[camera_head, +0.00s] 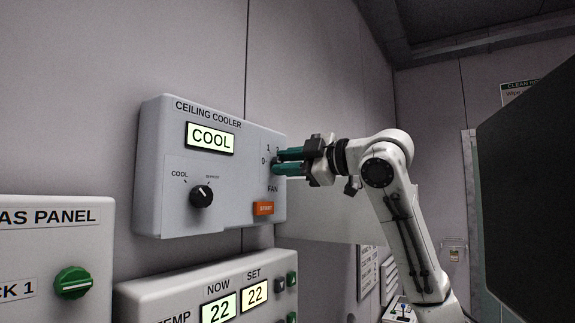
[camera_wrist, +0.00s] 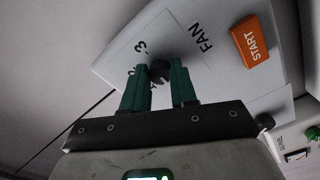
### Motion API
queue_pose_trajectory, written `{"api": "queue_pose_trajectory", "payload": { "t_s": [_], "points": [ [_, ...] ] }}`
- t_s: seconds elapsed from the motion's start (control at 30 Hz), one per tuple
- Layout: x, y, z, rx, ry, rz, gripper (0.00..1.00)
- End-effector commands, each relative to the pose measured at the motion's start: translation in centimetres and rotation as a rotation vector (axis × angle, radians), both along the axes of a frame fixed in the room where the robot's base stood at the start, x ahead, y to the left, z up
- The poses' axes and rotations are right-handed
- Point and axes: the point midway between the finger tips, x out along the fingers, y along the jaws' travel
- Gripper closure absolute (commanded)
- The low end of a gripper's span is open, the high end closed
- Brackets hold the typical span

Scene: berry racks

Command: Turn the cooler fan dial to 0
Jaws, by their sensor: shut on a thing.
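The ceiling cooler panel (camera_head: 236,212) is a pale box on the wall with a lit COOL display. Its fan dial sits at the right side, above the FAN label, mostly hidden behind my gripper (camera_head: 277,161) in the head view. In the wrist view the fan dial (camera_wrist: 160,70) is a dark round knob between the green fingers of my gripper (camera_wrist: 160,82). The fingers are shut on the dial. A 3 shows beside the knob in the wrist view, and 0 and 1 show in the head view. I cannot tell which number the dial points to.
The orange START button (camera_head: 263,208) is just below the dial. A black COOL/DEFROST knob (camera_head: 201,196) is on the panel's left. A temperature panel (camera_head: 190,293) and a gas panel with a green knob (camera_head: 73,282) are lower. A dark slab (camera_head: 530,190) stands at right.

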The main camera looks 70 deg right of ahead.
Motion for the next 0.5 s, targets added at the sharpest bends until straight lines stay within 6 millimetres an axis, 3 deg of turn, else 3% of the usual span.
{"api": "queue_pose_trajectory", "payload": {
  "t_s": [0.37, 0.4, 0.5],
  "points": [
    [0.05, 0.08, 0.0, -0.005, 0.002, 0.001, 1.0],
    [0.05, 0.08, 0.0, -0.005, 0.002, 0.001, 0.71],
    [0.05, 0.08, 0.0, -0.005, 0.002, 0.001, 0.61]
  ]
}}
